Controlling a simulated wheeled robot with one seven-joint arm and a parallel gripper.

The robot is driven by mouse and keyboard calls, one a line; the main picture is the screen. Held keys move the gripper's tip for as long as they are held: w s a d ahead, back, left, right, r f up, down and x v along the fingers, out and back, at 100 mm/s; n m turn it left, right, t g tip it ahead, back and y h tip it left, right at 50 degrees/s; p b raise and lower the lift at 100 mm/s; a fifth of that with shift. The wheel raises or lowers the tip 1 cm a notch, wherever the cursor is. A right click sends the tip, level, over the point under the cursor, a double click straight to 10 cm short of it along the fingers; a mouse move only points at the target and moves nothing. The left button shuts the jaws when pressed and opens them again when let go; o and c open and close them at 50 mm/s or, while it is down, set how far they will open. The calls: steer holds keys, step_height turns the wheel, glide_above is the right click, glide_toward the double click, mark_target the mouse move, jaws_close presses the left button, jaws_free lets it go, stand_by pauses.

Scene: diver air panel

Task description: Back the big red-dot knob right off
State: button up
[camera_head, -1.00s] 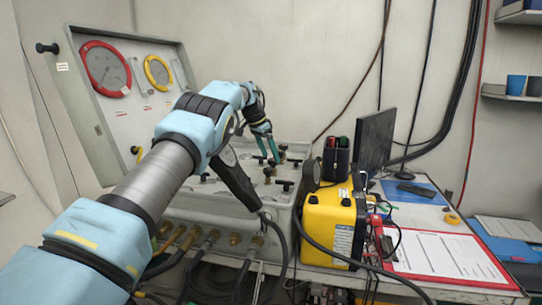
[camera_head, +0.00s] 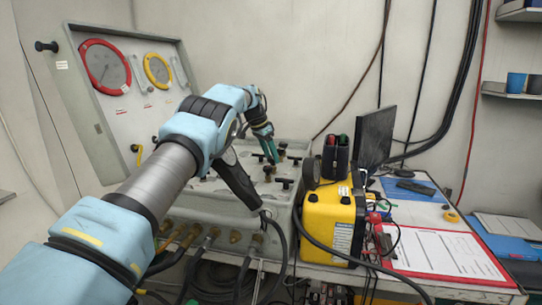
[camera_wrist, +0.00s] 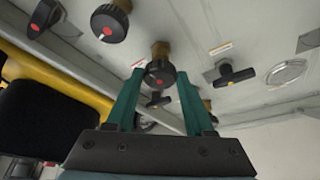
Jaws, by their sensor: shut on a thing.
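The knob with the red dot (camera_wrist: 159,78) is black and ribbed, on a brass stem, and shows in the wrist view between my fingertips. My gripper (camera_wrist: 160,70) has two green fingers, one on each side of the knob, and it is shut on it. In the head view my gripper (camera_head: 271,150) reaches down to the top of the grey panel box (camera_head: 220,205). There the knob is too small and crowded to tell clearly.
Another black knob with a red mark (camera_wrist: 110,22) sits up and left in the wrist view. A black T-handle (camera_wrist: 237,75) is to the right. In the head view a yellow case (camera_head: 330,225) and a monitor (camera_head: 374,140) stand right of the panel.

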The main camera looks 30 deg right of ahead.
jaws_close()
steer(key=shift+n, duration=0.3)
steer(key=n, duration=0.1)
steer(key=n+t+b, duration=0.1)
steer(key=shift+s+d+n, duration=0.1)
steer(key=shift+s+n, duration=0.1)
steer(key=shift+n, duration=0.1)
steer(key=n, duration=0.1)
steer(key=n+t+p, duration=0.1)
steer(key=n, duration=0.1)
steer(key=shift+s+r+n+t+y, duration=0.1)
steer(key=shift+r+n+t+y, duration=0.1)
steer(key=shift+n+t+y, duration=0.15)
steer(key=n+p, duration=0.1)
steer(key=n+y+p, duration=0.1)
steer(key=n, duration=0.1)
steer(key=n+t+y+p, duration=0.1)
steer(key=n+p, duration=0.1)
steer(key=shift+s+d, duration=0.1)
steer(key=shift+d, duration=0.15)
steer(key=n+y+p, duration=0.1)
steer(key=n, duration=0.1)
steer(key=n+p, duration=0.1)
steer(key=n, duration=0.2)
steer(key=shift+d+t+y+p, duration=0.15)
steer(key=shift+t+y+p, duration=0.1)
steer(key=shift+y+p, duration=0.15)
steer(key=shift+f+n, duration=0.1)
steer(key=shift+n, duration=0.15)
